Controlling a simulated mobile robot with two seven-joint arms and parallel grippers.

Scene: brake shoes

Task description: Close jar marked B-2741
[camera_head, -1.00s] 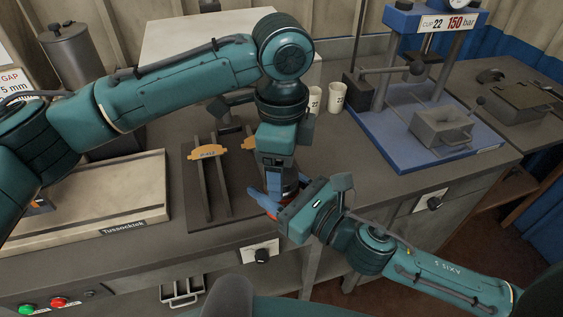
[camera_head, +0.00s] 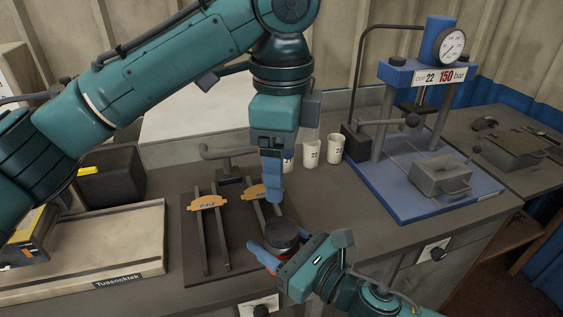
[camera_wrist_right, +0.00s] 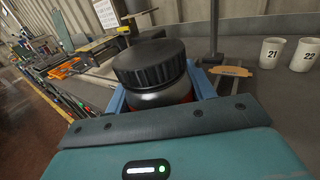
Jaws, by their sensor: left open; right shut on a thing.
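The jar has a black ribbed lid (camera_head: 282,236) on top; the lid also shows in the right wrist view (camera_wrist_right: 152,62). Below it is a silver neck (camera_wrist_right: 160,97) and a little red body. No B-2741 marking is readable on it. My right gripper (camera_head: 275,254) is shut around the jar's body, holding it upright near the bench's front edge; its blue fingers flank the jar in the wrist view. My left gripper (camera_head: 273,196) is open, pointing down above the lid and apart from it. How tightly the lid sits cannot be told.
Orange brake shoes (camera_head: 208,203) lie on a dark rack (camera_head: 230,250) left of the jar. White cups (camera_head: 310,154) stand behind. A blue press (camera_head: 400,205) stands right, and a pale tray (camera_head: 130,235) marked Tussocktek lies left.

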